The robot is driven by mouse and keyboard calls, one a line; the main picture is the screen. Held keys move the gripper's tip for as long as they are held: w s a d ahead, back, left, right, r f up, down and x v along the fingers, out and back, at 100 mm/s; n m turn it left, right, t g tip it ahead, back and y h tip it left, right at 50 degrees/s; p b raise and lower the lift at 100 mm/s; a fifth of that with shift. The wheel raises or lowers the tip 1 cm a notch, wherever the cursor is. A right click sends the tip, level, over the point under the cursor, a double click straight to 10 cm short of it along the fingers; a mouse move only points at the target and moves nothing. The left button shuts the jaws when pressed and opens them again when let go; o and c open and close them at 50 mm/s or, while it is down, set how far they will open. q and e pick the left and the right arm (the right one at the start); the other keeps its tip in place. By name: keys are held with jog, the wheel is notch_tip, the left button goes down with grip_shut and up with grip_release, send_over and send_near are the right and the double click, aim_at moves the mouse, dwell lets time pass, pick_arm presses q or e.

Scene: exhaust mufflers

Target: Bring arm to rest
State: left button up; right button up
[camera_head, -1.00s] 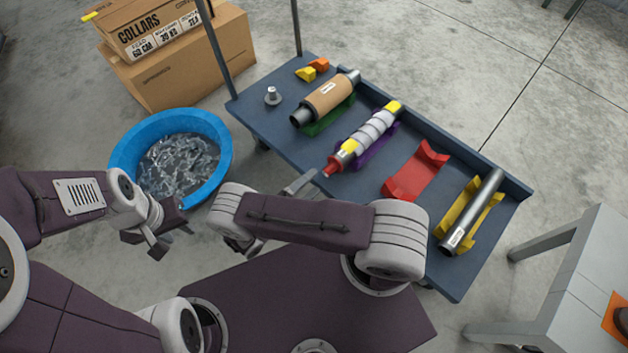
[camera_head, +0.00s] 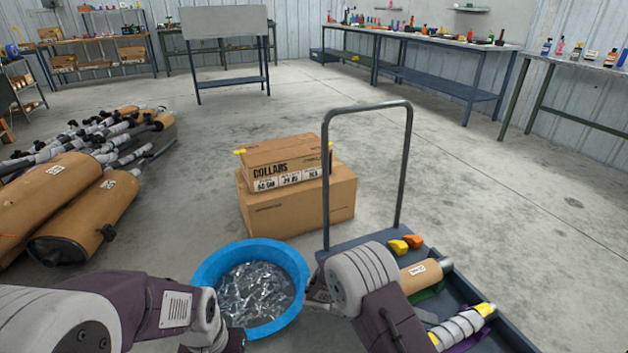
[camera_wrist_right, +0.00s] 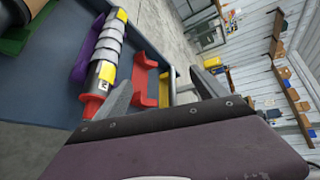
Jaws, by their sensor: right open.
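My right gripper (camera_head: 318,293) shows small in the head view, partly hidden by my right arm, between the blue tub and the cart. In the right wrist view its two fingers (camera_wrist_right: 160,92) stand apart with nothing between them. A muffler with grey wrap and yellow bands (camera_wrist_right: 108,48) lies beyond one finger in that view; it also shows in the head view (camera_head: 459,328). My left arm comes in at the lower left of the head view. Its end is cut off by the bottom edge, so its fingers cannot be made out.
The blue tub (camera_head: 204,274) of metal scraps stands between my arms. Cardboard boxes (camera_head: 300,207) stand behind. Open floor lies beyond.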

jog(key=s+d+r+m+g+y+p, duration=0.2)
jog(key=s+r+m+y+p, duration=0.1)
jog(key=s+r+m+y, duration=0.9)
jog(key=a+f+m+t+y, duration=0.2)
jog(key=a+f+m+t, duration=0.35)
jog(key=m, duration=0.95)
pick_arm(q)
notch_tip(320, 180, up, 43)
jog(key=p, duration=3.8)
jog(key=shift+f, duration=0.15)
pick_arm(e)
jog(key=w+a+r+m, duration=0.1)
jog(key=r+m, duration=0.1)
jog(key=r, duration=1.7)
jog(key=w+a+r+m, duration=0.1)
jog(key=a+r+m, duration=0.1)
jog(key=r, duration=1.7)
jog(key=shift+m, duration=0.3)
pick_arm(q)
jog(key=shift+f, duration=0.1)
pick_arm(e)
jog(key=shift+f+g, duration=0.15)
jog(key=shift+g, duration=0.1)
